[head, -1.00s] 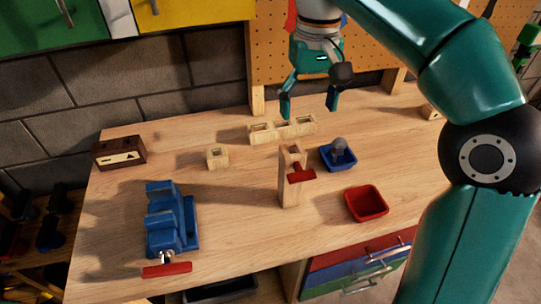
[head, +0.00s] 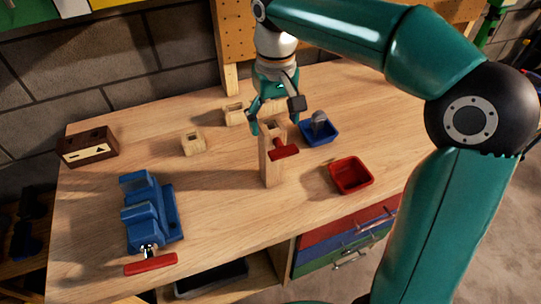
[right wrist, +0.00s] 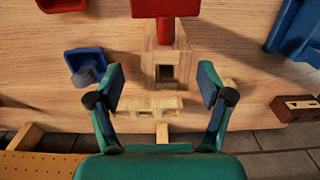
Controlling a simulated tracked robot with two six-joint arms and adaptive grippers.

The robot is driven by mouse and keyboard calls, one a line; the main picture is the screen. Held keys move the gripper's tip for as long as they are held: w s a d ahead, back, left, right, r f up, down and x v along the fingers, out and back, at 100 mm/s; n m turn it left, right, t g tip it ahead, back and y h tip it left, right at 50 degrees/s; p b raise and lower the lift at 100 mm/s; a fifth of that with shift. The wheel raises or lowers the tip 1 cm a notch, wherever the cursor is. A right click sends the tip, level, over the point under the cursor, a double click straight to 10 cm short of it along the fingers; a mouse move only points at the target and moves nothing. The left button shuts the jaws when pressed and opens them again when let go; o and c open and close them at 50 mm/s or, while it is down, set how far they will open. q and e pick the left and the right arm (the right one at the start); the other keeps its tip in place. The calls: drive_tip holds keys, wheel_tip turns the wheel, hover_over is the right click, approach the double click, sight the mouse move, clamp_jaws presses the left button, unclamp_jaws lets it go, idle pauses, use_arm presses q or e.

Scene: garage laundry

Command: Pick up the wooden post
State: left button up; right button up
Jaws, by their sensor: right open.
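The wooden post (head: 269,170) stands upright on the workbench, with a square hole in its top and a red T-shaped piece (head: 284,149) at its upper front. My right gripper (head: 274,127) is open around or just above the post's top, pointing down. In the right wrist view, the post (right wrist: 165,70) shows between the two spread fingers (right wrist: 157,82), with visible gaps on both sides. Whether the fingertips are below the post's top is hard to tell. My left gripper is not in view.
A wooden block with several holes (right wrist: 148,107) lies behind the post, partly hidden by my gripper in the head view. A small holed block (head: 193,143), blue vise (head: 148,215), blue bin (head: 320,134), red bin (head: 351,175) and brown box (head: 87,147) stand around.

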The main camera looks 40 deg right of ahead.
drive_tip(key=f, duration=0.5)
drive_tip(key=shift+w+a, duration=0.1)
drive_tip(key=shift+a, duration=0.25)
drive_tip(key=shift+c, duration=0.2)
clamp_jaws()
